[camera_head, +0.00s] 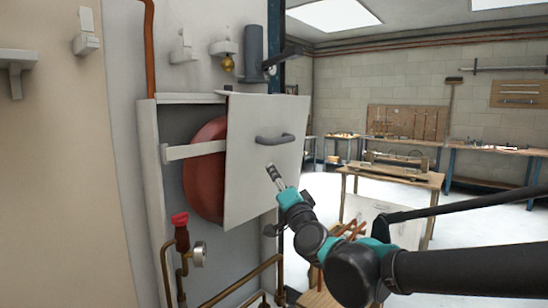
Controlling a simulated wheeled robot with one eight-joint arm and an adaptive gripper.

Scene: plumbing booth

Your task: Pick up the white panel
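The white panel (248,178) is a flat, upright sheet with a dark grey bar handle (274,139). It partly covers a wall recess that holds a red round tank (204,170), and its lower edge looks slightly tilted. My gripper (272,171) appears in front of the panel, a little below the handle. No finger is on the handle. The gripper is small and seen at an angle, so I cannot tell whether its fingers are open or shut, or whether it touches the panel.
A white bracket bar (195,150) crosses the recess. Copper pipes (240,282), a red valve knob (180,219) and a gauge (199,254) sit below. A wooden workbench (392,174) stands at right, with open floor around it.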

